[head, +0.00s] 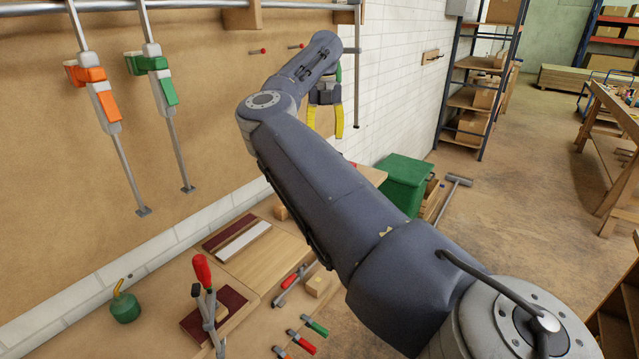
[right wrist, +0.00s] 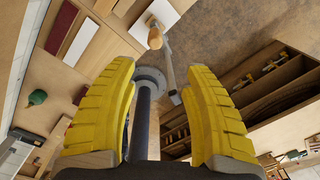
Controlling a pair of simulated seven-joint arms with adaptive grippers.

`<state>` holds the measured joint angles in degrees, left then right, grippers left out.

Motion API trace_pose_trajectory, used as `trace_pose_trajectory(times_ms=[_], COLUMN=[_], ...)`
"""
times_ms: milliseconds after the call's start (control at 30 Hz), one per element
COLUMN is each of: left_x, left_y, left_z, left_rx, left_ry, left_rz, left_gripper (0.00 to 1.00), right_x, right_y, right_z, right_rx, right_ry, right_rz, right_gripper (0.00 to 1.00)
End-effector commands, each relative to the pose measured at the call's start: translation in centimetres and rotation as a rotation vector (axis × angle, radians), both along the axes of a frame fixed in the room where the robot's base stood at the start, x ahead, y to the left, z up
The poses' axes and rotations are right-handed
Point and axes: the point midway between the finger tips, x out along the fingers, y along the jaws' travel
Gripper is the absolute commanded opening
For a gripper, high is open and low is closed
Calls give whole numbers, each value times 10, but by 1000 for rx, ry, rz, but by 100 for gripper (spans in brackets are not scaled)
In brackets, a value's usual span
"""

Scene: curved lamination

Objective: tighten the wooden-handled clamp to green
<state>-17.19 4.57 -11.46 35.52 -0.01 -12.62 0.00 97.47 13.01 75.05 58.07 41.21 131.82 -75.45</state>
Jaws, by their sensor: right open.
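My right gripper (head: 325,130), with yellow fingers, hangs in front of the board wall in the head view. It is open, and nothing shows between its fingers. In the right wrist view its fingers (right wrist: 161,80) are spread apart. Beyond the tips, a rounded wooden piece (right wrist: 155,38) joins a grey metal bar (right wrist: 169,72); it looks like the wooden-handled clamp, apart from my fingers. I cannot make out that clamp surely in the head view, where my arm covers part of the bench. No green tightness mark can be made out. My left gripper is not in view.
Orange (head: 91,75) and green (head: 152,64) clamps hang on the wall. A red-handled clamp (head: 203,271) stands on the bench, near small red- and green-handled clamps (head: 302,340). A green can (head: 125,307) stands left. A green bin (head: 404,185) stands beyond my arm.

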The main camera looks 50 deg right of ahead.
Motion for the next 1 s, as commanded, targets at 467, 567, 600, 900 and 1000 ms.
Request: trace_pose_trajectory(times_ms=[467, 567, 600, 900, 1000], left_x=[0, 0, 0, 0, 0], left_y=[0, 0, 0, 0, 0], left_z=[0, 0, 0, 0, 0], left_rx=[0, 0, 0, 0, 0], left_ry=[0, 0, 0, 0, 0], left_rz=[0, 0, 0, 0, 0], left_gripper=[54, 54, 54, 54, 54], right_x=[3, 3, 3, 4, 3], right_y=[5, 5, 5, 5, 5], right_z=[-58, -76, -83, -134, -147], right_rx=[18, 18, 17, 16, 17], right_ry=[-15, -15, -16, -16, -17], right_rz=[-1, -2, -2, 0, -1], right_gripper=[50, 50, 50, 50, 50])
